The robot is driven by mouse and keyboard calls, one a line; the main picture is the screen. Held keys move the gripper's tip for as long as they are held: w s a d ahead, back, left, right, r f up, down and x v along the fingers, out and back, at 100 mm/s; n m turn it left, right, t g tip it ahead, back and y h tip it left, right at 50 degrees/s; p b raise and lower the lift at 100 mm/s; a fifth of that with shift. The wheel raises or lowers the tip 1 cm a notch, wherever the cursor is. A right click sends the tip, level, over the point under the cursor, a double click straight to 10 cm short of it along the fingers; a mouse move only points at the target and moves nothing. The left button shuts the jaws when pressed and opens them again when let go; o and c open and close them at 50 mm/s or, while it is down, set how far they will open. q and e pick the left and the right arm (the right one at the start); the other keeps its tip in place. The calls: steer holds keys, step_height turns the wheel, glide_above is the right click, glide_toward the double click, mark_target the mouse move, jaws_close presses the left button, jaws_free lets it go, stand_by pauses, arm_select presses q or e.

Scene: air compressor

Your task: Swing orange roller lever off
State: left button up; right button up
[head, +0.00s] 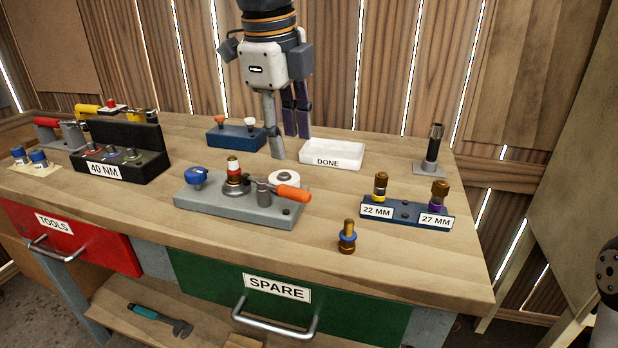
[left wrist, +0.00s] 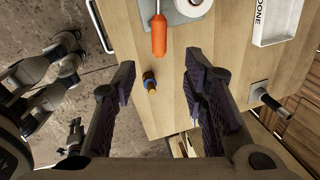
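The orange roller lever (head: 293,193) sits on a grey fixture plate (head: 215,208), its handle pointing right from a metal pivot. A post with a red and white top (head: 233,168) stands at the lever's left end; whether they touch is unclear. The orange handle (left wrist: 159,36) also shows in the left wrist view, beyond my fingertips. My left gripper (head: 287,145) points down over the back of the bench in the head view, apart from the lever. Its fingers (left wrist: 160,76) are spread wide with nothing held. My right gripper cannot be made out clearly.
A blue knob (head: 195,177) and white ring (head: 284,179) are on the same plate. A blue-collared bolt (head: 347,237) stands in front. The DONE tray (head: 333,154), the 22/27 MM rack (head: 407,211) and the 40 NM box (head: 123,160) surround it. Bare wood lies along the front edge.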

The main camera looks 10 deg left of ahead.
mark_target(295, 189)
arm_select(q)
steer(key=x, duration=1)
steer(key=shift+f, duration=0.4)
jaws_close()
